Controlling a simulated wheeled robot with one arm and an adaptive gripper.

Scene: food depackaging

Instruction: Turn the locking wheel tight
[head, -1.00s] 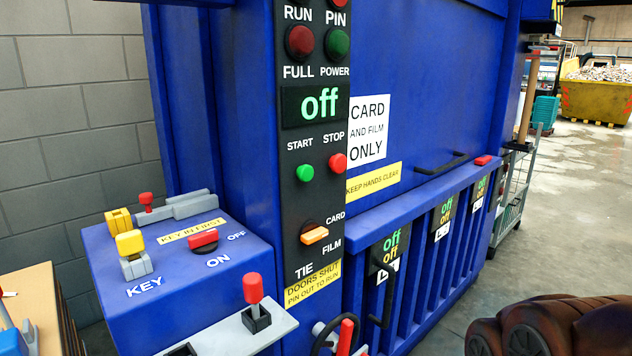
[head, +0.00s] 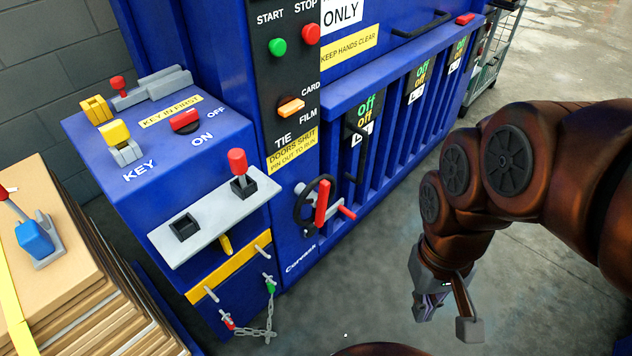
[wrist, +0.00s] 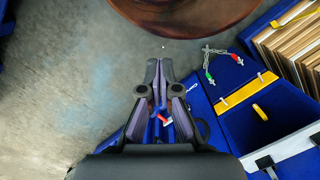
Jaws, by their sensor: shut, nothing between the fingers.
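The locking wheel (head: 313,206) is a black ring on the blue machine's lower front, in the middle of the head view. A red upright handle (head: 322,202) stands at it, and a red-tipped lever (head: 346,212) sticks out to its right. My gripper (head: 424,314) hangs over the floor to the right of the wheel, well apart from it. In the wrist view my gripper (wrist: 159,62) is shut and empty, with its fingertips together. A small red part (wrist: 167,121) of the machine shows behind the fingers there; the wheel is mostly hidden by the gripper.
A grey shelf (head: 215,217) with a red-knobbed lever (head: 238,166) juts out left of the wheel. Below it a chain (head: 258,331) with red and green clips hangs by a yellow bar (head: 230,274). Stacked cardboard (head: 60,270) stands at left. Floor (head: 520,270) at right is clear.

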